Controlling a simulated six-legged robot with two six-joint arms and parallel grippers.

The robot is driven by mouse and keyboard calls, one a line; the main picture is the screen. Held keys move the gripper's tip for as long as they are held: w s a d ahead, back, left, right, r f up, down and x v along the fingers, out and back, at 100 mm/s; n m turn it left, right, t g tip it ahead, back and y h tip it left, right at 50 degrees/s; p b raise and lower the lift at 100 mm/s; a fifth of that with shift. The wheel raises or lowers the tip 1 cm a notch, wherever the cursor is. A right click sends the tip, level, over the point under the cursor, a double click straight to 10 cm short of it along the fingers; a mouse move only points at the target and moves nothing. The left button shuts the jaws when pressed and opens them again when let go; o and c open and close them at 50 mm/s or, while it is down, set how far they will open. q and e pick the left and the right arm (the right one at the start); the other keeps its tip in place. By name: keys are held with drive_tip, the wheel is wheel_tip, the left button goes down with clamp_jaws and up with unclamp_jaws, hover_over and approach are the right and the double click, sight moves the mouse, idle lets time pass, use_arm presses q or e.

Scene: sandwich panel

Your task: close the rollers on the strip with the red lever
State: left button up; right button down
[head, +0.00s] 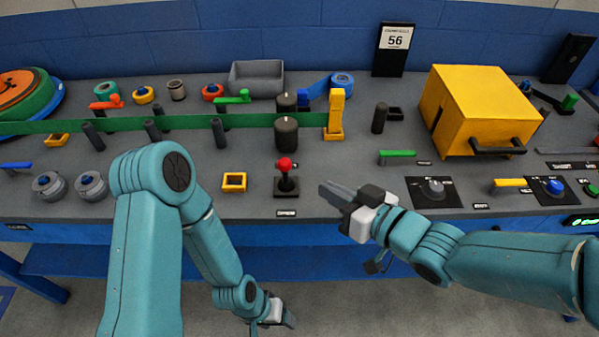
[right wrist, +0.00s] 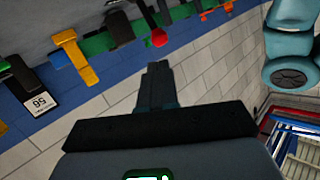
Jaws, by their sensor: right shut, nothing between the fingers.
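The red lever (head: 285,165) stands upright on a small black base near the bench's front edge. Behind it, two dark rollers (head: 287,134) stand on either side of the long green strip (head: 185,123); I cannot tell whether they touch it. My right gripper (head: 328,192) is shut and empty, to the right of the lever and apart from it. In the right wrist view its fingers (right wrist: 156,82) are together, and the red knob (right wrist: 159,38) shows just beyond their tips. My left gripper (head: 282,315) hangs low in front of the bench; its fingers are too small to judge.
A yellow square frame (head: 234,182) lies left of the lever. A yellow guide block (head: 335,115) stands at the strip's right end. A green handle (head: 397,154) and a dial panel (head: 433,192) lie to the right, before a yellow box (head: 480,105).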

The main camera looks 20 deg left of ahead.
sight(289, 167)
drive_tip(key=x, duration=0.9)
drive_tip(key=shift+w+a+p, duration=0.1)
drive_tip(key=shift+p, duration=0.2)
drive_tip(key=shift+r, duration=0.15)
drive_tip(key=shift+w+a+r+m+g+h+p, duration=0.1)
drive_tip(key=shift+w+a+m+g+h+p, duration=0.25)
drive_tip(key=shift+p, duration=1.05)
drive_tip(key=shift+w+d+f+m+g+h+p, duration=0.1)
drive_tip(key=shift+w+g+p, duration=0.3)
drive_tip(key=shift+p, duration=1)
drive_tip(key=shift+w+a+r+m+g+h+p, duration=0.15)
drive_tip(key=shift+w+p, duration=0.4)
drive_tip(key=shift+p, duration=0.85)
